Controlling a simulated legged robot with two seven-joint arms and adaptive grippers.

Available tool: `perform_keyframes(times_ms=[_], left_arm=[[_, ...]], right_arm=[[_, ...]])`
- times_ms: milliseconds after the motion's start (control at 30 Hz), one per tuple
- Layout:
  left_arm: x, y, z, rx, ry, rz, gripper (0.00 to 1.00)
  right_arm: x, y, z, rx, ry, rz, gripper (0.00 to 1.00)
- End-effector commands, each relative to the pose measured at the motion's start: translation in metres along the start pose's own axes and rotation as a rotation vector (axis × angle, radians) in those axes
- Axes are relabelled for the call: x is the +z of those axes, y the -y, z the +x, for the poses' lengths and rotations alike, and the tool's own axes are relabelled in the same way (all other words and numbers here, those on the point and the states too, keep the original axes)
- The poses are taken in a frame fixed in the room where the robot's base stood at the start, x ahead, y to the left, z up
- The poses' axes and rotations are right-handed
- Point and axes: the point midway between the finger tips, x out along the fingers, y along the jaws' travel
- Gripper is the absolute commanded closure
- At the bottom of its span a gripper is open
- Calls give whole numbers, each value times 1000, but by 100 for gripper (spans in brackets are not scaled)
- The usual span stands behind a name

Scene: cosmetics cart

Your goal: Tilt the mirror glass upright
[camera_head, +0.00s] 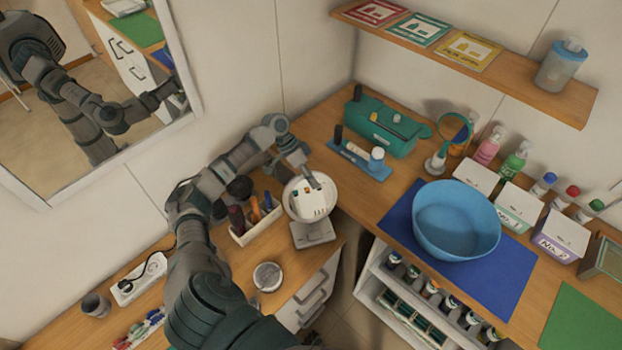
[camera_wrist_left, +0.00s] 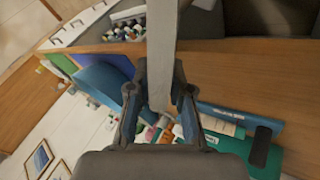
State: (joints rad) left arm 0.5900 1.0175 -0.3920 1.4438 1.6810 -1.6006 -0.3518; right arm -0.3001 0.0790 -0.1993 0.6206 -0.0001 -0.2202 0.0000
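The round mirror glass (camera_head: 297,209) has a pale rim and sits on a small grey stand (camera_head: 312,234) at the inner corner of the counter. In the head view its face is turned largely upward, and it reflects pale and coloured shapes. My left gripper (camera_head: 309,182) reaches over its far rim and covers part of it. In the left wrist view the glass (camera_wrist_left: 164,50) shows edge-on as a pale grey bar. The fingers of my left gripper (camera_wrist_left: 160,82) lie against both sides of it, shut on the rim. My right gripper is not in view.
A pen tray (camera_head: 250,230) and a small round jar (camera_head: 267,277) stand near the mirror. A wall mirror (camera_head: 130,60) hangs at left.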

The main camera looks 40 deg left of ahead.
Motion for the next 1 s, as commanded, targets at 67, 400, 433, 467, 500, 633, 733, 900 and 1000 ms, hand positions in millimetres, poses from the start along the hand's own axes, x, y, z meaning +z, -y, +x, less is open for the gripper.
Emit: perform_keyframes(times_ms=[67, 400, 433, 467, 500, 633, 733, 900, 1000], left_arm=[[0, 0, 0, -2, 0, -1, 100], [0, 1, 0, -5, 1, 1, 100], [0, 1, 0, -5, 1, 1, 100], [0, 1, 0, -6, 1, 2, 100], [0, 1, 0, -7, 1, 2, 100], [0, 1, 0, -12, 1, 4, 100], [-1, 0, -1, -17, 0, 7, 100], [-1, -2, -2, -37, 0, 17, 100], [-1, -3, -3, -64, 1, 27, 100]], right_arm=[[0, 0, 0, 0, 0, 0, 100], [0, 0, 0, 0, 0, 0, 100], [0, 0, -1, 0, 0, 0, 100], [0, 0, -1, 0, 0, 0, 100], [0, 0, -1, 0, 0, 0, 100], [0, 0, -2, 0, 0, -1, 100], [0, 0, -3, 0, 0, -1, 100], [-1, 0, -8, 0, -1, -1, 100], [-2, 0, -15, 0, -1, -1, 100]])
